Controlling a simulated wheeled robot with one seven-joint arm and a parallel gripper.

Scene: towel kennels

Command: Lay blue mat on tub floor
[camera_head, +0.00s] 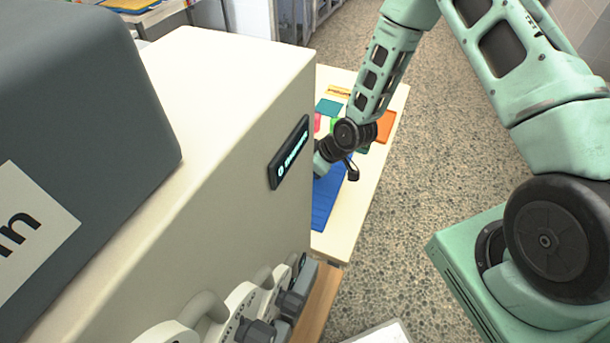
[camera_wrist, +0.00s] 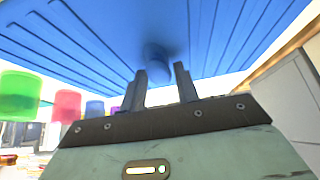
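The blue mat (camera_head: 326,205) lies on a pale table, partly hidden by the large cream machine. In the wrist view the ribbed blue mat (camera_wrist: 85,40) fills the upper part, and a short blue knob (camera_wrist: 157,65) stands out from it. My gripper (camera_wrist: 160,75) has its two fingers apart, one on each side of the knob. I cannot tell whether they press on it. In the head view my wrist is low over the mat, and the fingers are hidden. I cannot make out the tub.
The cream machine (camera_head: 225,120) stands close at the left of the table (camera_head: 365,185). Several coloured pieces lie further back, including a teal one (camera_head: 329,107) and an orange one (camera_head: 385,127). Green (camera_wrist: 19,95) and pink (camera_wrist: 66,105) blocks show beside the mat.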

